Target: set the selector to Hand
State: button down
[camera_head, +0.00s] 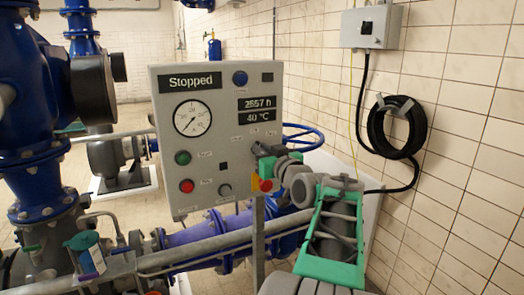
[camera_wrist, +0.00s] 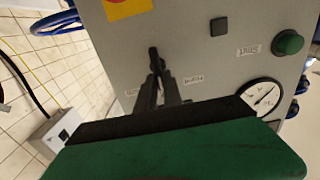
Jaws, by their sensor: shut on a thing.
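The grey control panel (camera_head: 215,135) stands in the middle of the head view, with a display reading "Stopped". My gripper (camera_head: 262,158) is at the panel's right side, in front of the selector, which it mostly hides in the head view. In the wrist view my gripper (camera_wrist: 160,80) has its dark fingers shut on the black selector handle (camera_wrist: 153,54). Small labels sit on the panel on both sides of the fingers; they are too small to read surely. I cannot tell which position the selector is in.
A red and yellow emergency stop (camera_head: 264,185) is just below my gripper. A blue handwheel (camera_head: 303,137) is behind the panel.

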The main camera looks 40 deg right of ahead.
jog(key=shift+f+b, duration=0.2)
jog(key=shift+b, duration=0.7)
jog(key=shift+w+a+f+n+b, duration=0.15)
jog(key=shift+n+b, duration=1.25)
jog(key=shift+b, duration=1)
jog(key=shift+s+a+r+n+b, duration=0.1)
jog(key=shift+a+n+b, duration=0.1)
jog(key=shift+n+b, duration=1.7)
jog(key=shift+w+a+f+n+b, duration=0.15)
jog(key=shift+n+b, duration=0.75)
jog(key=shift+b, duration=2)
jog(key=shift+r, duration=0.15)
jog(key=c, duration=1.5)
grip_release()
